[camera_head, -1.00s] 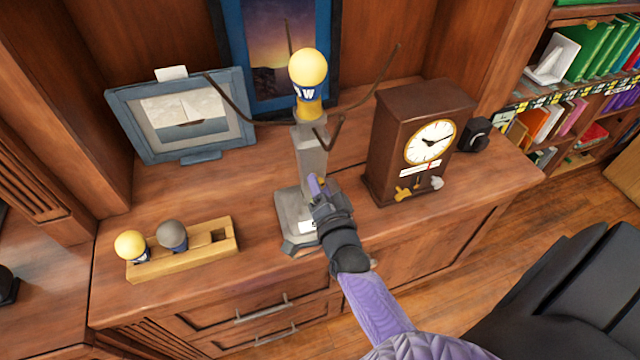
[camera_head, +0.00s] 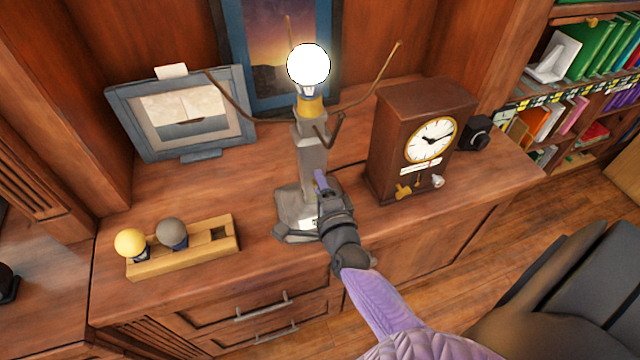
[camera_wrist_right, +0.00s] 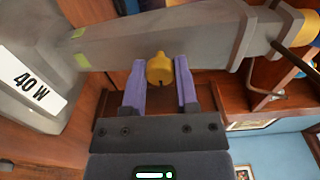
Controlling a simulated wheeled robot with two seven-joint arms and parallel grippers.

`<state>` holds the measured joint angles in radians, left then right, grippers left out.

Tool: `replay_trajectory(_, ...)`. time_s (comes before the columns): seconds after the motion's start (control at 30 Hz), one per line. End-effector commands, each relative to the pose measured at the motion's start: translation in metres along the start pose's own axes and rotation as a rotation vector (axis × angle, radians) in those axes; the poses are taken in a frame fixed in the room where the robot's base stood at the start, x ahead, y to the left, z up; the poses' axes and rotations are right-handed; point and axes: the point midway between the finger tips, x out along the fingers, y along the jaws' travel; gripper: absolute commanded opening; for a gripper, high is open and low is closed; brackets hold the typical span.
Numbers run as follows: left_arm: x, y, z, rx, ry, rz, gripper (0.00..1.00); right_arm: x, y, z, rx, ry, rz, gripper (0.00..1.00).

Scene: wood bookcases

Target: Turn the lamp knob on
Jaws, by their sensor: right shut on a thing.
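The lamp (camera_head: 311,155) stands on the wooden cabinet, with a grey stem, thin branching arms and a glowing white bulb (camera_head: 308,65) on top. My right gripper (camera_head: 322,183) is at the lower stem, on its right side. In the right wrist view the yellow lamp knob (camera_wrist_right: 159,68) sticks out from the grey stem (camera_wrist_right: 150,35) between the purple fingers of this gripper (camera_wrist_right: 160,85), which is shut on it. The knob is hidden in the head view. A "40 W" label (camera_wrist_right: 30,86) shows on the lamp base. My left gripper is not in view.
A wooden clock (camera_head: 415,140) stands right of the lamp. A wooden holder (camera_head: 190,258) with a yellow bulb (camera_head: 130,242) and a grey bulb (camera_head: 172,233) lies to the left. A framed boat picture (camera_head: 185,112) stands behind the holder. The cabinet's front strip is clear.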

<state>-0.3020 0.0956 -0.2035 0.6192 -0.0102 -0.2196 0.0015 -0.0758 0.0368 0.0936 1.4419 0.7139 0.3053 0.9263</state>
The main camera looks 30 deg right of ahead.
Motion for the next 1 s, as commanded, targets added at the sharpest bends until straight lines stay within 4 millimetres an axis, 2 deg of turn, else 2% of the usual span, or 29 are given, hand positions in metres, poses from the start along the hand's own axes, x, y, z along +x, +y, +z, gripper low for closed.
replay_trajectory(0.5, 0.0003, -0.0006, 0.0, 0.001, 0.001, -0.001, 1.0, -0.0006, 0.0013, -0.0003, 0.018, 0.0, 0.003, 0.0)
replay_trajectory(0.53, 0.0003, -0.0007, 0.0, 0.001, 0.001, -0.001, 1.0, -0.0006, 0.0013, -0.0003, 0.018, 0.0, 0.003, 0.4)
replay_trajectory(0.7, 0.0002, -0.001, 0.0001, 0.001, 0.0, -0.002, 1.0, -0.0004, 0.0009, -0.0002, 0.018, 0.0, 0.002, 0.72)
replay_trajectory(1.0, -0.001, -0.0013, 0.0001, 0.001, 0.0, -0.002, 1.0, -0.0041, 0.0003, 0.0, 0.017, 0.0, 0.002, 0.72)
